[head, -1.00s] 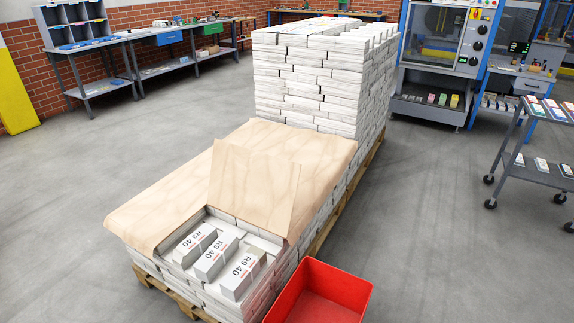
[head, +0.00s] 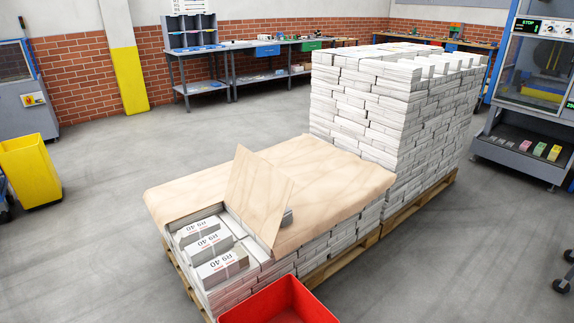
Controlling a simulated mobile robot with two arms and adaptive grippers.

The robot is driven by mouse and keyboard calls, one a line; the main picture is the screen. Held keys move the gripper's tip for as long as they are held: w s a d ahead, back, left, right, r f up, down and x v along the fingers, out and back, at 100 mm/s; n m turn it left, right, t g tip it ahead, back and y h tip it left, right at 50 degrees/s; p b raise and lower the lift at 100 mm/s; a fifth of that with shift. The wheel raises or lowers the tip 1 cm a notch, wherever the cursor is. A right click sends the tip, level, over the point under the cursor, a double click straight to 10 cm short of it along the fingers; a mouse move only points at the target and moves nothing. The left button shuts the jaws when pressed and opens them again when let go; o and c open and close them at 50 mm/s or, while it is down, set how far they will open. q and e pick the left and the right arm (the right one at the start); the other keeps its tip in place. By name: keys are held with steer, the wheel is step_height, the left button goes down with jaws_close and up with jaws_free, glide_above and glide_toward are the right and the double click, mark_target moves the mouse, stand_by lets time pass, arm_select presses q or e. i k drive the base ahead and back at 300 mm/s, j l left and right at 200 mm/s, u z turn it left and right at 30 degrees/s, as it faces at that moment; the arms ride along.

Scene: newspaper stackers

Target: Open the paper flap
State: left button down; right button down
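The paper flap (head: 258,193) is a fold of brown paper sheet. It stands raised and tilted above the front end of the low stack. The rest of the brown paper sheet (head: 335,182) lies flat over the stack top. In front of the flap, several white newspaper bundles (head: 222,265) with printed labels lie uncovered. A small grey thing (head: 287,217) shows at the flap's right edge; I cannot tell what it is. Neither of my grippers is in view.
A taller stack of white bundles (head: 400,110) stands behind on a wooden pallet (head: 395,232). A red bin (head: 280,303) stands close at the front. A yellow bin (head: 30,172) is at far left. Workbenches (head: 250,45) line the back wall.

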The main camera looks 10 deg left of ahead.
mark_target(257, 191)
steer(key=i+l, duration=0.25)
steer(key=i+l+u, duration=0.15)
steer(key=l, duration=0.25)
steer(key=i+l, duration=0.3)
steer(key=i+l+u, duration=0.1)
steer(key=l, duration=0.35)
steer(key=i+l, duration=0.3)
steer(key=i+l+u, duration=0.15)
steer(key=l, duration=0.3)
steer(key=i, duration=0.05)
